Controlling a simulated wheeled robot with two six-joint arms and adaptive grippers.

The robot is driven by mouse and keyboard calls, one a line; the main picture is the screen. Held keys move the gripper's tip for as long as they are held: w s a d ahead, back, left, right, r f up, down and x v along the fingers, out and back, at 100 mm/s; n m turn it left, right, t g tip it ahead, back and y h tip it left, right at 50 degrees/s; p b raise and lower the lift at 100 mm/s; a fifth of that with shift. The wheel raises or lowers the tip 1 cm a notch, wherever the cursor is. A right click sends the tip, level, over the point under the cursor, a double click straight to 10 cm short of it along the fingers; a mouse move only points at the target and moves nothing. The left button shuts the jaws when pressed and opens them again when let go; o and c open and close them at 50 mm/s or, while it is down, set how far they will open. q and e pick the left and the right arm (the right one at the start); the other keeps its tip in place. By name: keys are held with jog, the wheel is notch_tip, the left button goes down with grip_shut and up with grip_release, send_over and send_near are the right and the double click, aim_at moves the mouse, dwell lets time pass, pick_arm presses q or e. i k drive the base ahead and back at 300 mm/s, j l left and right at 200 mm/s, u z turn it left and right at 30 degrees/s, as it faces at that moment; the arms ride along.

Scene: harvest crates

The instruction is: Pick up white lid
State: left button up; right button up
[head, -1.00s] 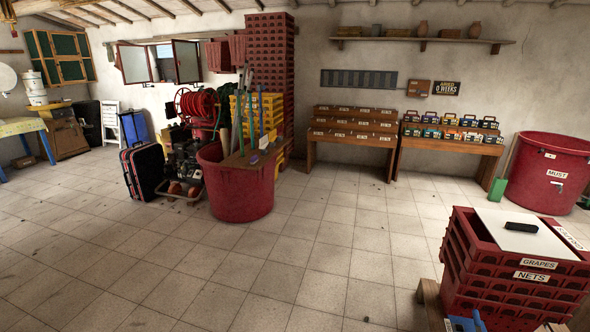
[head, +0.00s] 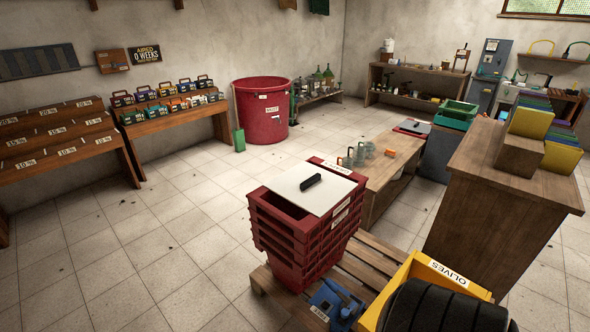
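The white lid (head: 325,194) is a flat white square with a black handle (head: 311,181) on top. It lies on the stack of red crates (head: 281,247), covering part of the top crate and leaving its near left part open. The stack stands on a wooden pallet (head: 374,256) in the lower middle of the head view. Neither of my grippers shows in the head view.
A yellow crate labelled OLIVES (head: 440,271) with a dark ribbed thing stands at the front right of the pallet. Tiled floor at left is clear.

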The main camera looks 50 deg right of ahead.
aim_at(315, 189)
jog(key=i+z, duration=0.15)
jog(key=i, duration=0.25)
jog(key=i+j+z, duration=0.2)
jog(key=i, duration=0.25)
jog(key=i+j+z, duration=0.15)
jog(key=i, duration=0.25)
jog(key=i+j+z, duration=0.15)
jog(key=i, duration=0.25)
